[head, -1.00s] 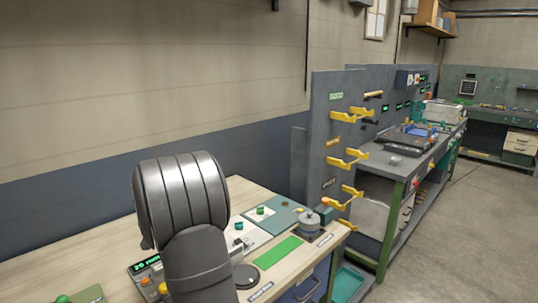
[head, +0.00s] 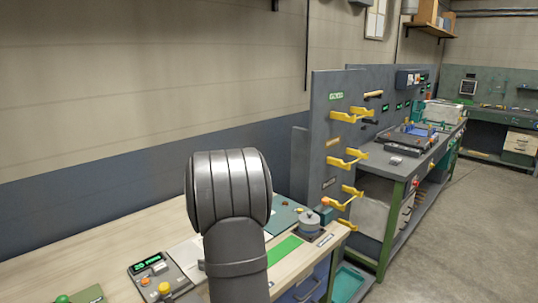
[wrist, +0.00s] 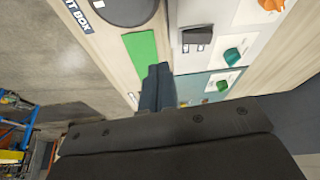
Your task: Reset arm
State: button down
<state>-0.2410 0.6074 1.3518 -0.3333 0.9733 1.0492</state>
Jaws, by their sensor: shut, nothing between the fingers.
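My gripper (wrist: 158,88) shows in the wrist view as two dark fingers closed together, with nothing between them. The fingers appear over the workbench, beside a green strip (wrist: 142,45) and a white panel (wrist: 205,22); their height above it is hard to judge. In the head view my grey arm stands over the wooden bench (head: 120,238), and the gripper is hidden behind it.
A control box with buttons (head: 160,278) sits left of my arm. A grey pegboard (head: 320,130) with yellow hooks rises beyond. Floor at right is clear.

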jog(key=w+d+f+m, duration=0.1)
jog(key=w+d, duration=0.1)
jog(key=d, duration=1)
jog(key=shift+w+d+f+h, duration=0.2)
jog(key=shift+d+f+h, duration=0.05)
jog(key=shift+d+h, duration=0.05)
dwell(0.8)
jog(key=shift+n+y, duration=0.4)
jog(key=shift+n, duration=0.4)
jog(key=s+a, duration=0.1)
jog(key=a, duration=0.5)
jog(key=s+a+r, duration=0.1)
jog(key=s+a, duration=0.1)
jog(key=a, duration=0.4)
jog(key=s+a+r, duration=0.1)
jog(key=a, duration=0.6)
jog(key=shift+s+r, duration=0.1)
jog(key=shift+s, duration=0.2)
jog(key=shift+s+a+r, duration=0.1)
jog(key=shift+s+a, duration=0.25)
jog(key=shift+a, duration=0.3)
